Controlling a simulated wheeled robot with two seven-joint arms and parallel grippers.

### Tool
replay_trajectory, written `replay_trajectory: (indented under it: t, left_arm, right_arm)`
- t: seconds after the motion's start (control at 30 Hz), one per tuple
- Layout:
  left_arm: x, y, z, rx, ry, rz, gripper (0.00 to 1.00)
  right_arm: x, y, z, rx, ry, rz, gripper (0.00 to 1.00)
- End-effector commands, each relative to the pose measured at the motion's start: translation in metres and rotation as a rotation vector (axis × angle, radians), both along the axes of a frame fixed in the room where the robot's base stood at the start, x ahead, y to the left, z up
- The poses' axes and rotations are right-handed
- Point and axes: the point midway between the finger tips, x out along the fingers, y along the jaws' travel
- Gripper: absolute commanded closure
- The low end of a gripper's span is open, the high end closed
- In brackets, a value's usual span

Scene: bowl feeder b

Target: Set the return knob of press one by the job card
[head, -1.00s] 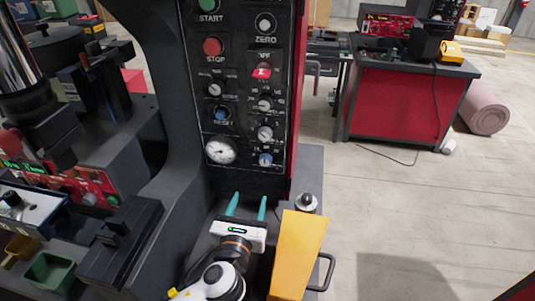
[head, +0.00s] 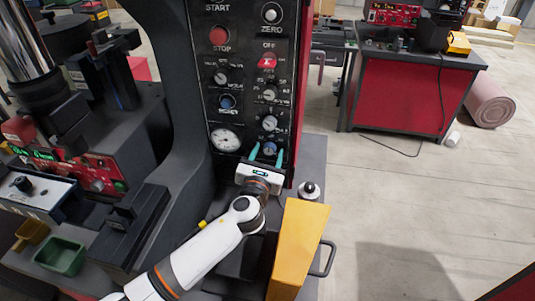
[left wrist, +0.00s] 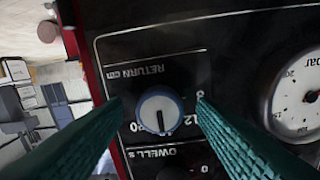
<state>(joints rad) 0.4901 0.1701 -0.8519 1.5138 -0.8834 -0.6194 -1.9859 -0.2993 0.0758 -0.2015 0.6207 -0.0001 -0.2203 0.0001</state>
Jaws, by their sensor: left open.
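The press's black control panel (head: 240,80) stands upright in the head view with buttons, knobs and a gauge. The return knob (left wrist: 160,112), blue-rimmed with a white face, sits under the label RETURN cm in the left wrist view, which shows the panel upside down. In the head view this knob (head: 270,148) is at the panel's lower right. My left gripper (head: 267,154) is open, its teal fingers on either side of the knob. In the left wrist view the fingers (left wrist: 160,115) appear apart from it. No job card can be made out. My right gripper is not in view.
A round white gauge (head: 226,140) is left of the knob. A yellow block (head: 298,250) and a small silver-topped knob (head: 309,190) stand right of my left arm. A green bin (head: 60,256) is at lower left. A red workbench (head: 405,95) stands behind on open floor.

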Motion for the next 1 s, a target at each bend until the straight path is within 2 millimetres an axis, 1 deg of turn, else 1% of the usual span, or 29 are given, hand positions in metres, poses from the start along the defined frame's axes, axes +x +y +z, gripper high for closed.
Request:
replay_trajectory:
  t: [0.23, 0.27, 0.5, 0.53, 0.77, 1.0]
  left_arm:
    - [0.0008, -0.0001, 0.0001, -0.001, 0.0, 0.0, 0.48]
    - [0.0008, -0.0001, 0.0001, -0.001, 0.0, 0.0, 0.51]
    - [0.0006, 0.0, 0.0, 0.0, 0.0, 0.0, 0.91]
    - [0.0006, 0.0, 0.0, -0.001, 0.0, 0.0, 0.93]
    - [0.0005, -0.0001, -0.0004, -0.023, 0.004, 0.0, 0.93]
    - [0.0005, -0.0001, -0.001, -0.131, 0.026, 0.001, 0.93]
  right_arm:
    - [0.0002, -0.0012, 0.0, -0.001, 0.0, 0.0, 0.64]
    - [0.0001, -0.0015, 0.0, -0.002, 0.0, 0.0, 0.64]
    - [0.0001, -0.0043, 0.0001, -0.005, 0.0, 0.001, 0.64]
    - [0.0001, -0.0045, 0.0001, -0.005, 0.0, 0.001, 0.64]
    - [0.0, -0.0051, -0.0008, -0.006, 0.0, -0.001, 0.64]
    - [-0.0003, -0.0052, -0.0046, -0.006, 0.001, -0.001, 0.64]
